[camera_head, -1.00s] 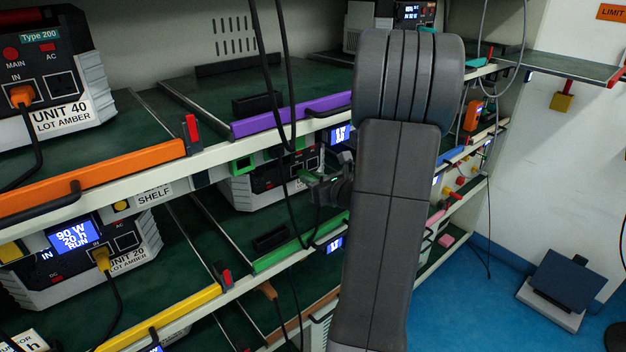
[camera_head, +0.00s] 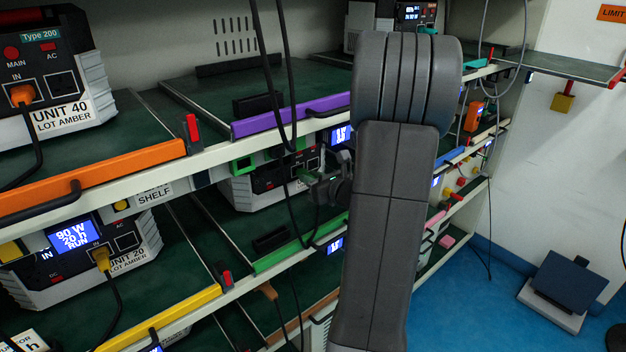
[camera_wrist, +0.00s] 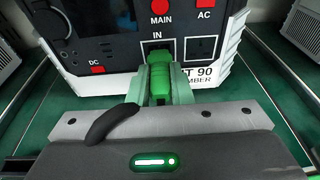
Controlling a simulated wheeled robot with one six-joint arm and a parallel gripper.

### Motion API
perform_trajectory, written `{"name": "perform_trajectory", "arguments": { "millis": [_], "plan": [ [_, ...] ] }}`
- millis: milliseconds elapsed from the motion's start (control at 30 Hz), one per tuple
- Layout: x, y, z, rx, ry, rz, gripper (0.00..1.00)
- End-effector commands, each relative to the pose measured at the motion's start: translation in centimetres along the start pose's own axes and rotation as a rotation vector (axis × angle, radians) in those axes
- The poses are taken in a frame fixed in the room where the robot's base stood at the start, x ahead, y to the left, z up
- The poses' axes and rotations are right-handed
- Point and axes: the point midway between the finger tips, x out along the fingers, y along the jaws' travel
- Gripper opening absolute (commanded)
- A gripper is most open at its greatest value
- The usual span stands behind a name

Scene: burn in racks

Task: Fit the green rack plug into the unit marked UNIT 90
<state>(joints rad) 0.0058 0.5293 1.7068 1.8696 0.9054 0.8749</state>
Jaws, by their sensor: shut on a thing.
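The unit marked UNIT 90 (camera_wrist: 110,50) fills the top of the wrist view, its label partly hidden so only "T 90" reads. It also shows in the head view (camera_head: 262,184) on the middle shelf. My gripper (camera_wrist: 159,84) is shut on the green rack plug (camera_wrist: 159,68), which points at the unit. In the head view my gripper (camera_head: 318,184) is at the unit's front, partly behind my arm.
Black cables (camera_head: 268,80) hang in front of the shelves, close to my gripper. A green shelf-edge bar (camera_head: 290,248) runs below the unit and a purple one (camera_head: 290,118) above. UNIT 40 (camera_head: 55,75) and UNIT 20 (camera_head: 85,265) stand to the left.

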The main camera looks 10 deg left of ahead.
Motion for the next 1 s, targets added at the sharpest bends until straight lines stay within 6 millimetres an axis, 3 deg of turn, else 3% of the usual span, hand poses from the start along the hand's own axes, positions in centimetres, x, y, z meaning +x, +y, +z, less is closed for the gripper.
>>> {"name": "perform_trajectory", "arguments": {
  "millis": [933,967,1000],
  "plan": [
    [1.9,0.0,0.5,-0.001,-0.001,0.001,0.0],
    [1.9,0.0,0.5,-0.001,-0.002,0.001,0.21],
    [1.9,0.0,0.5,-0.001,-0.001,0.001,0.29]
  ]
}}
